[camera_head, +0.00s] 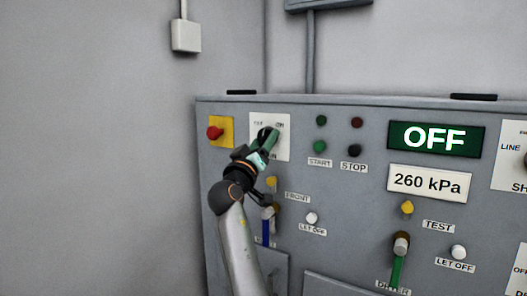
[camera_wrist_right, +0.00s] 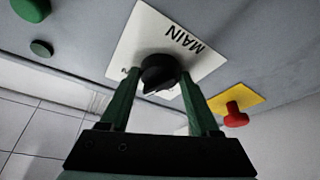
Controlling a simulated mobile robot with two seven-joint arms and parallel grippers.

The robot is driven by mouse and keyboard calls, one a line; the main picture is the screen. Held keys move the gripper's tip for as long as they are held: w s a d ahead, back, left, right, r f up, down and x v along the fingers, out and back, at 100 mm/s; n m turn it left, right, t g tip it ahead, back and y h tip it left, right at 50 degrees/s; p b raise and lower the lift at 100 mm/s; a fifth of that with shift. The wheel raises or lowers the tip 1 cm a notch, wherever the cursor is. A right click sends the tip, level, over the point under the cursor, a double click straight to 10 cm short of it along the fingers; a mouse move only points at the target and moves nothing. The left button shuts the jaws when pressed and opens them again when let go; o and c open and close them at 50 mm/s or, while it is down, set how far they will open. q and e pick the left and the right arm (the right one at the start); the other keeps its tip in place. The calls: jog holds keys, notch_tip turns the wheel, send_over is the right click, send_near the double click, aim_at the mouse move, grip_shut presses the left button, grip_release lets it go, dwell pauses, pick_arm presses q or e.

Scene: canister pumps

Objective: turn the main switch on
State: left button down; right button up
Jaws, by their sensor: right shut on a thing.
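The main switch is a black rotary knob (camera_wrist_right: 158,72) on a white plate (camera_head: 284,151) marked MAIN in the right wrist view. The plate sits at the upper left of the grey panel. My right gripper (camera_head: 271,135) reaches up to the plate and partly hides the knob and its labels. In the right wrist view, its two green fingers (camera_wrist_right: 159,80) stand on either side of the knob, shut on it. An ON label shows at the plate's upper right; the knob's exact setting is hard to tell. The green display (camera_head: 435,139) reads OFF. My left gripper is not in view.
A red button on a yellow plate (camera_head: 221,132) is just left of the switch; START (camera_head: 320,147) and STOP (camera_head: 354,151) buttons are to its right. A blue-handled valve (camera_head: 266,228) is below, near my arm. A green-handled valve (camera_head: 397,270) stands farther right.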

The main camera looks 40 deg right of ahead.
jog(key=m+g+b, duration=0.1)
jog(key=m+b, duration=0.1)
jog(key=m+g+h+b, duration=0.1)
jog(key=m+b, duration=0.2)
jog(key=shift+w+f, duration=0.15)
jog(key=shift+f, duration=0.05)
pick_arm(q)
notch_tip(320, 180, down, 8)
jog(key=b, duration=0.1)
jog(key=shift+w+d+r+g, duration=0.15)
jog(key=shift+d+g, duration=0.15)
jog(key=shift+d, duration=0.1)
pick_arm(e)
jog(key=shift+r+m+g+h, duration=0.1)
jog(key=shift+m+g+h, duration=0.65)
jog(key=shift+m, duration=0.75)
jog(key=shift+y, duration=0.25)
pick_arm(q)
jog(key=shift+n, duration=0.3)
pick_arm(e)
jog(key=o, duration=1.4)
jog(key=shift+c, duration=0.2)
jog(key=shift+a, duration=0.1)
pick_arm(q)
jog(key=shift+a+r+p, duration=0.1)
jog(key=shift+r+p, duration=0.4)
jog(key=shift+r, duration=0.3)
pick_arm(e)
jog(key=v, duration=1.2)
jog(key=shift+a, duration=0.25)
